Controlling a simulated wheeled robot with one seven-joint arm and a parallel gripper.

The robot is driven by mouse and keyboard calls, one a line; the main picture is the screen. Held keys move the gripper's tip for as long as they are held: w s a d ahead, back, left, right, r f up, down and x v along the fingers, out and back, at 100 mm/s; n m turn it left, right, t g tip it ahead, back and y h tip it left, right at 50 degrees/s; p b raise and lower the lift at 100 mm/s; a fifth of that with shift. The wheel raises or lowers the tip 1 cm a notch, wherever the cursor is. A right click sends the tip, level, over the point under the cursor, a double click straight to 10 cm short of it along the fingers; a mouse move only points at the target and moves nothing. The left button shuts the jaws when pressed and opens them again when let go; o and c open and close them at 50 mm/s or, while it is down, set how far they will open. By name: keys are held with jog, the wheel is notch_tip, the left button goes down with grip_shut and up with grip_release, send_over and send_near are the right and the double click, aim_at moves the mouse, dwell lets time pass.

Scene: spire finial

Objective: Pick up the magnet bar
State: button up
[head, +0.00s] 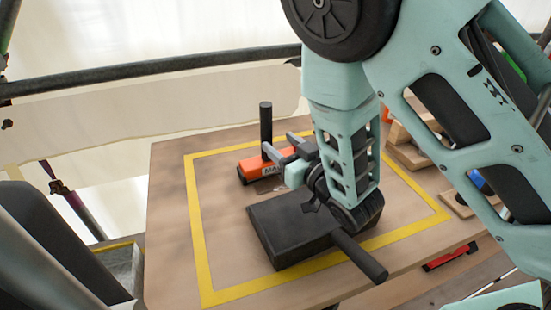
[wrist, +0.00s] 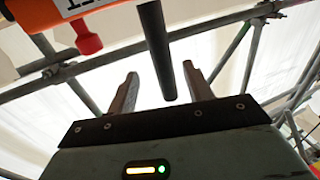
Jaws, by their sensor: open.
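The magnet bar (head: 256,168) is an orange block with dark lettering and a black upright post. It lies on the board inside the yellow outline, left of my gripper (head: 279,141) in the head view. My gripper is open and empty, with its fingers close to the post. In the wrist view the orange body (wrist: 60,12) with a red knob shows at the top left. A black rod, apparently the post, appears between the two open fingers (wrist: 160,69). I cannot tell whether either finger touches it. My wrist hides part of the bar's right side in the head view.
A dark flat box (head: 285,228) with a black rod handle (head: 360,257) lies just in front of my gripper. Wooden blocks (head: 408,150) stand at the right. A red item (head: 450,257) shows by the board's right front edge. The board's left part is clear.

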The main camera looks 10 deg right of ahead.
aim_at(270, 135)
jog(key=p+x, duration=0.1)
jog(key=x, duration=0.5)
jog(key=shift+w+a+r, duration=0.1)
jog(key=shift+a+r, duration=0.1)
jog(key=shift+a, duration=0.05)
grip_shut()
